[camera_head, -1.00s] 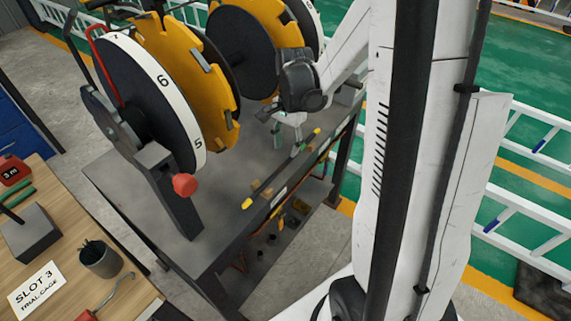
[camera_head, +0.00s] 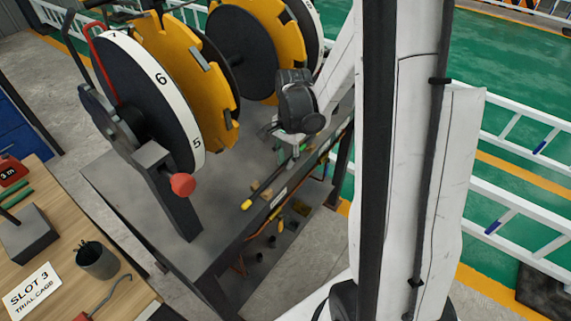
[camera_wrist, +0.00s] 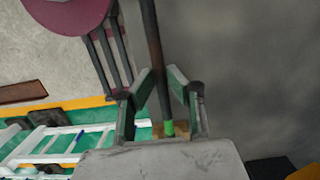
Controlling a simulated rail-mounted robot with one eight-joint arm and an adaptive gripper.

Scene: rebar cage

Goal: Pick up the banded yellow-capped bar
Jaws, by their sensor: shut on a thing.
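The banded yellow-capped bar (camera_head: 264,188) is dark and thin, and lies slantwise near the front edge of the grey table. Its near yellow cap (camera_head: 247,204) shows in the head view; my gripper (camera_head: 297,150) hides its far end. My gripper (camera_wrist: 162,80) is shut on the bar in the wrist view. Whether the bar is off its supports I cannot tell.
Large wheels with black discs and yellow plates (camera_head: 190,75) stand on the table (camera_head: 140,190) just left of my arm. A red knob (camera_head: 182,184) sticks out near the bar. A wooden bench (camera_head: 60,240) is at lower left. White ladder-like frames (camera_head: 520,210) lie at right.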

